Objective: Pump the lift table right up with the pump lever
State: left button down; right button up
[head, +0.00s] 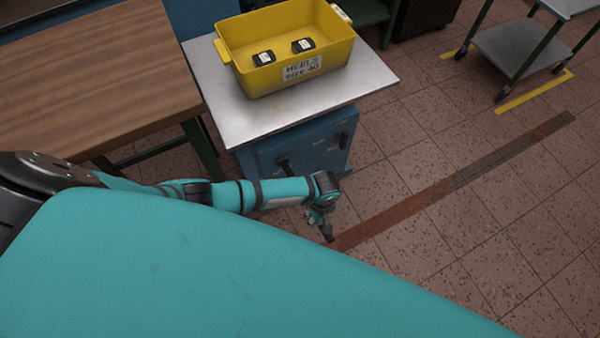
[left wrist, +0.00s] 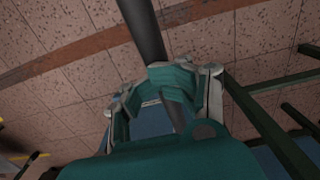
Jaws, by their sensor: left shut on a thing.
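The lift table appears to be the blue-bodied unit (head: 290,143) with a flat grey metal top (head: 225,108). My left gripper (head: 322,212) is in front of the blue body, low over the floor. It is shut on the dark pump lever (head: 328,234), whose end sticks out past the fingers. In the left wrist view the lever (left wrist: 143,30) runs between the fingers of my gripper (left wrist: 158,75). The lever's lower end is hidden. My right gripper is out of view.
A wooden-topped bench (head: 100,80) with green legs stands close on the left. A grey trolley (head: 515,50) stands at the upper right beside yellow floor tape (head: 533,92). The tiled floor on the right is open, crossed by a rusty brown strip (head: 450,185).

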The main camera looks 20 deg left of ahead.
pick_arm(q)
jog(key=shift+s+a+f, duration=0.15)
jog(key=shift+s+f, duration=0.05)
jog(key=shift+s, duration=0.15)
notch_tip(320, 180, down, 6)
jog(key=b, duration=0.4)
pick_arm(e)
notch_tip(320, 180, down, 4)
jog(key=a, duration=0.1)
pick_arm(q)
jog(key=r+p, duration=0.6)
jog(key=shift+w+a, duration=0.15)
jog(key=shift+w, duration=0.05)
notch_tip(320, 180, up, 11)
jog(key=w+a+p, duration=0.1)
jog(key=p, duration=1)
jog(key=shift+w+a+r+p, duration=0.15)
jog(key=shift+w+a+p, duration=0.05)
jog(key=shift+p, duration=0.15)
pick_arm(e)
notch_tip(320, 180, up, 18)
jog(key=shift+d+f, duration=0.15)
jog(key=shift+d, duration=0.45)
